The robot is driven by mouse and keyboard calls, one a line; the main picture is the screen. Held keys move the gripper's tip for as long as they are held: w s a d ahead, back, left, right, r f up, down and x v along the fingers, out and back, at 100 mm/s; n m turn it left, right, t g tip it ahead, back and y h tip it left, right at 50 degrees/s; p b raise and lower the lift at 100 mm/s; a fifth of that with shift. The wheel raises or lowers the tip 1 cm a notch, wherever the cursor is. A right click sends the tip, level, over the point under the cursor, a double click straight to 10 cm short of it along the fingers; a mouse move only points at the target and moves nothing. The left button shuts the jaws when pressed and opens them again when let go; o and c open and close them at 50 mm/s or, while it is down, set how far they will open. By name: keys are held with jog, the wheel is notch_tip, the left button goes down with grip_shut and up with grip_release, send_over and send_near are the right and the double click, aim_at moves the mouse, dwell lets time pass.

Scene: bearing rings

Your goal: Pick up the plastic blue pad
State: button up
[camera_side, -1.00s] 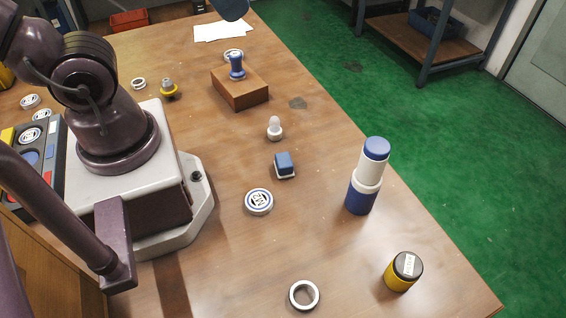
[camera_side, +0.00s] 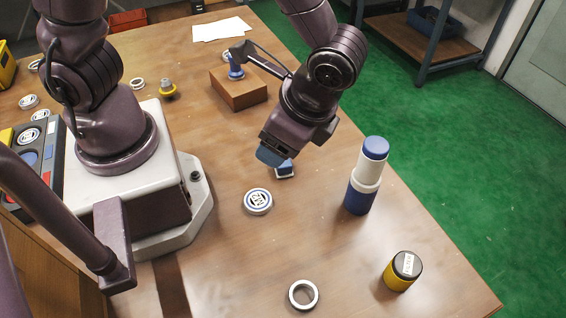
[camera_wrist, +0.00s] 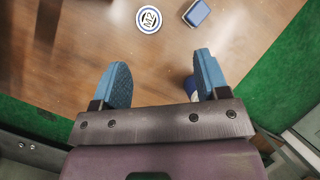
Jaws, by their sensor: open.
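The blue pad (camera_side: 285,170) is a small blue block on a white base, lying on the wooden table. In the side view my gripper hides part of it. In the wrist view the pad (camera_wrist: 197,13) is at the top, right of centre, beyond my fingertips. My gripper (camera_side: 270,155) has blue fingers and hangs above the table close to the pad. In the wrist view my gripper (camera_wrist: 160,66) is open, with its two fingers wide apart and nothing between them.
A round labelled disc (camera_side: 258,201) lies beside the pad. A tall blue and white cylinder (camera_side: 362,180) stands to the right. A yellow and black canister (camera_side: 402,271) and a white ring (camera_side: 303,294) are nearer the front. A wooden block (camera_side: 238,92) with a blue-handled piece is behind.

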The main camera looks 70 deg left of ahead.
jog(key=d+f+m+t+y, duration=0.1)
jog(key=f+m+y, duration=0.1)
jog(key=f+m, duration=0.1)
jog(key=d+f+m+t+y, duration=0.1)
jog(key=f+m+y, duration=0.2)
jog(key=f, duration=0.3)
jog(key=d+f+m+t+y, duration=0.1)
jog(key=f+m+y, duration=0.1)
jog(key=f, duration=0.3)
jog(key=shift+s+d+f+m+y, duration=0.1)
jog(key=shift+s+d+m+y, duration=0.1)
jog(key=shift+s+m+y, duration=0.3)
jog(key=w, duration=0.1)
jog(key=w+t, duration=0.1)
jog(key=w+m, duration=0.1)
jog(key=shift+d+r+t, duration=0.3)
jog(key=shift+d, duration=0.05)
send_near(286, 169)
jog(key=a, duration=0.1)
jog(key=a+f, duration=0.1)
jog(key=a, duration=0.1)
jog(key=shift+w+a+f+y, duration=0.15)
jog(key=shift+w+f+y, duration=0.15)
jog(key=shift+f, duration=0.1)
jog(key=shift+x, duration=3.15)
jog(key=shift+c, duration=0.2)
jog(key=c, duration=1)
